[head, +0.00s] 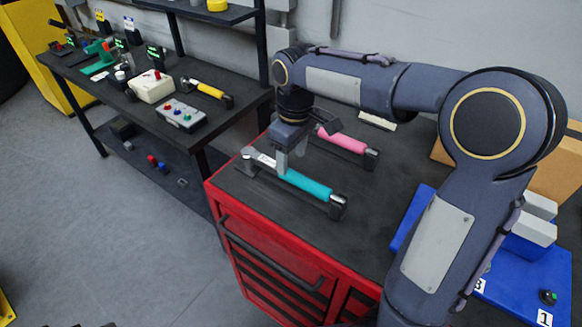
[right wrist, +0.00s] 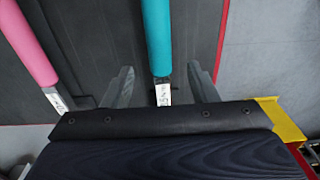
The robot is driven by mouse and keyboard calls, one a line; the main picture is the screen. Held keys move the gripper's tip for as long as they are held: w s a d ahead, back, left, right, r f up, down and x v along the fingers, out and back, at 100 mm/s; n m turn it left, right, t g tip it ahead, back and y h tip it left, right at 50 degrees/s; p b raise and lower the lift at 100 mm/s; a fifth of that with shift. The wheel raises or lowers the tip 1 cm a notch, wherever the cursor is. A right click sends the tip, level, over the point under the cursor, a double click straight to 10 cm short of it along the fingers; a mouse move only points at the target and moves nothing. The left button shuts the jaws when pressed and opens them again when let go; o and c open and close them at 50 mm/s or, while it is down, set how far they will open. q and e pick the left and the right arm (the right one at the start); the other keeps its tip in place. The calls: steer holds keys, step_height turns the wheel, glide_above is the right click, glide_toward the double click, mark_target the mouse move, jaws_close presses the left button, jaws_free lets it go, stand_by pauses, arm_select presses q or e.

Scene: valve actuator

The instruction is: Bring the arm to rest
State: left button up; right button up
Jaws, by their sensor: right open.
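My right arm reaches over the red tool cabinet (head: 229,213) from the right. Its gripper (head: 291,160) points down just above the teal-handled tool (head: 306,185), near the end with a white label. In the right wrist view my right gripper's fingers (right wrist: 161,80) are apart, with the teal tool (right wrist: 157,38) between them in the picture. I cannot tell whether they touch it. A pink-handled tool (head: 341,140) lies behind it on the black top, and also shows at the left of the right wrist view (right wrist: 27,42). My left gripper is not in view.
A dark workbench (head: 118,103) at the left holds a cream box (head: 151,88), a grey button box (head: 181,115) and a yellow-handled tool (head: 208,90). A blue mat (head: 508,285) with grey blocks and a cardboard box (head: 562,165) are at the right. The cabinet top's front middle is clear.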

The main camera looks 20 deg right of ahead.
steer(key=shift+r, duration=0.55)
steer(key=shift+s, duration=0.1)
steer(key=s+f+m+t+y, duration=0.1)
steer(key=s+m, duration=0.3)
steer(key=s, duration=0.6)
steer(key=s+a+f+m+t+y, duration=0.1)
steer(key=s+f+m+t+y, duration=0.1)
steer(key=s, duration=0.9)
steer(key=shift+a+f+m+t, duration=0.2)
steer(key=shift+f+m+t, duration=0.1)
steer(key=shift+m+t, duration=0.7)
